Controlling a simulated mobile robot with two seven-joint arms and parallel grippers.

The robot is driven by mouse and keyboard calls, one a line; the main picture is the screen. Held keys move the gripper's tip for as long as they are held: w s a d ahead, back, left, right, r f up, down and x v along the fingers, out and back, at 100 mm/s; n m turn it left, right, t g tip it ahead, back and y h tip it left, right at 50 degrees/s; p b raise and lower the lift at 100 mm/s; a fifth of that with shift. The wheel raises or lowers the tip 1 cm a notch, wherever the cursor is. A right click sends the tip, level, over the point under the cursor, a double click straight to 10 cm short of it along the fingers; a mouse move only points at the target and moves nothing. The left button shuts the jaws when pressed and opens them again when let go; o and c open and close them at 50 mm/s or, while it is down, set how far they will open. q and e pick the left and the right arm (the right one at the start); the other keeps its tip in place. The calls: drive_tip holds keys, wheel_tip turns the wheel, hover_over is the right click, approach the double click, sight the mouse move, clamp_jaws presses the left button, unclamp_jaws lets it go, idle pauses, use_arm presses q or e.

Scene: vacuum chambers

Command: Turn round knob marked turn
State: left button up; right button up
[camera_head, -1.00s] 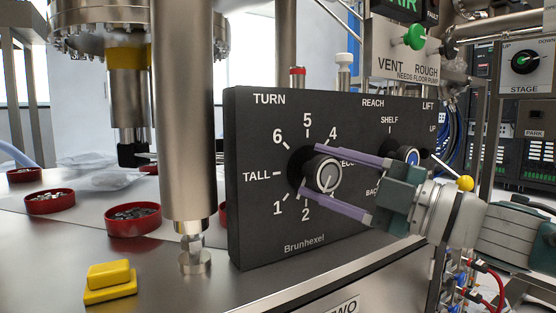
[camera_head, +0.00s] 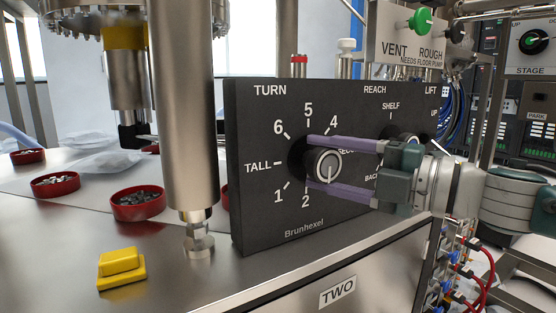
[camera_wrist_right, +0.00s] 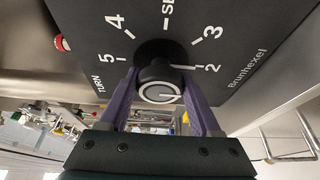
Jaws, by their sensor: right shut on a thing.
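The round knob under the word TURN (camera_head: 324,165) is dark with a light ring and a white pointer line on its face. It sits on a black panel (camera_head: 275,215) with marks around it, among them numbers and TALL. The pointer line points down, near the 2. My right gripper (camera_head: 310,163) comes in from the right with one purple finger above the knob and one below, shut on it. In the right wrist view the knob (camera_wrist_right: 158,92) sits between both purple fingers. My left gripper is not in view.
A second knob under REACH (camera_head: 405,143) is partly hidden behind my right gripper. A steel column (camera_head: 183,110) stands left of the panel. A yellow block (camera_head: 121,268) and red dishes (camera_head: 138,204) lie on the steel table. A green knob (camera_head: 420,20) is above.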

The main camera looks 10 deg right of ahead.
drive_tip(key=o, duration=1.3)
drive_tip(key=shift+o, duration=0.2)
drive_tip(key=p+v, duration=0.2)
drive_tip(key=v, duration=0.8)
